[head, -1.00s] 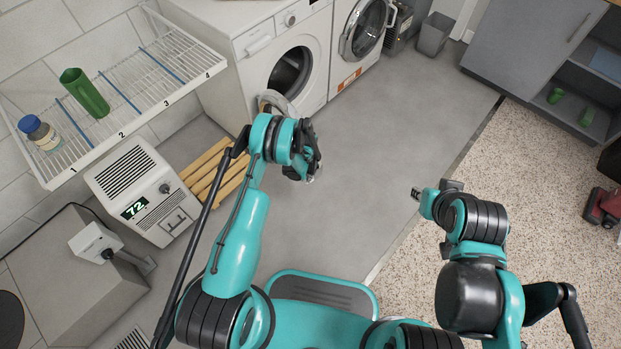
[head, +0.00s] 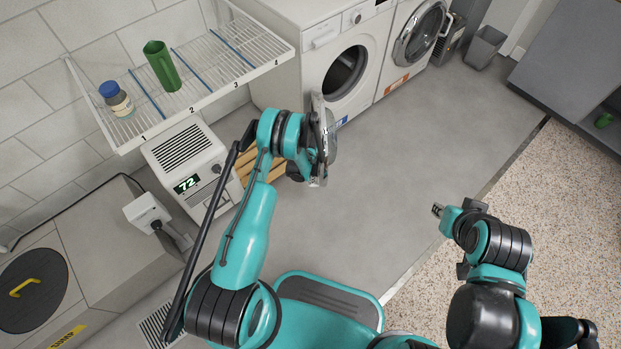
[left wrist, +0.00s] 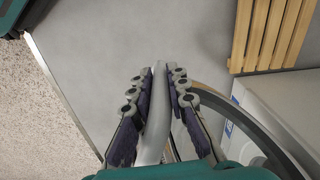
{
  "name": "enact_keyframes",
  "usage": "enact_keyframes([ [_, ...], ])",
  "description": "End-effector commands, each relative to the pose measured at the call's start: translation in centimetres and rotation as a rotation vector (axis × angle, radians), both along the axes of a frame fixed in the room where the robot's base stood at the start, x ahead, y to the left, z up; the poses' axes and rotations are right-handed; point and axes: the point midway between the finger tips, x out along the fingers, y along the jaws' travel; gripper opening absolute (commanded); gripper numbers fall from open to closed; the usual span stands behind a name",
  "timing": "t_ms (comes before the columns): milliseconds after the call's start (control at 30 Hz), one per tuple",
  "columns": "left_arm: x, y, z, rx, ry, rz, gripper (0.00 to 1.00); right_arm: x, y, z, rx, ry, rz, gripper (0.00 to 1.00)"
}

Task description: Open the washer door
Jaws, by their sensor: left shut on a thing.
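The white washer (head: 318,60) stands at the back centre in the head view, its dark round opening (head: 345,72) uncovered. Its round door (head: 331,128) stands swung out from the front, seen nearly edge-on. My left gripper (head: 312,158) is at the door, partly hidden by my arm and the door. In the left wrist view, my left gripper (left wrist: 159,80) has its two fingers closed on either side of the grey door rim (left wrist: 154,128). My right gripper (head: 438,210) is well to the right, away from the washer and touching nothing; its jaws are too small to read.
A second white machine (head: 392,62) with a silver-rimmed round door stands right of the washer. A wire shelf (head: 207,82) holds a green cup and a blue-capped jar. Grey floor (head: 420,130) is clear rightward.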

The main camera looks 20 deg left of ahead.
Motion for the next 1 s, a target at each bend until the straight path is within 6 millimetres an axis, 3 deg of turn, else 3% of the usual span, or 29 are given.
enact_keyframes([
  [233, 0.4, 0.1, 0.1, 0.003, -0.009, 0.002, 0.0, 0.0, 0.0, 0.0, 0.0, 0.0, 0.0, 0.27],
  [267, 0.4, 0.1, 0.1, 0.003, -0.009, 0.002, 0.21, 0.0, 0.0, 0.0, 0.0, 0.0, 0.0, 0.27],
  [333, 0.3, 0.1, 0.1, 0.003, -0.008, 0.002, 0.37, 0.0, 0.0, 0.0, 0.0, 0.0, 0.0, 0.27],
  [733, 0.2, 0.0, 0.8, 0.001, -0.004, 0.001, 0.37, 0.0, 0.0, 0.0, 0.0, 0.0, 0.0, 0.27],
  [1000, 0.1, -0.1, 6.0, 0.001, -0.005, 0.002, 0.37, 0.0, 0.0, 0.0, 0.0, 0.0, 0.0, 0.27],
])
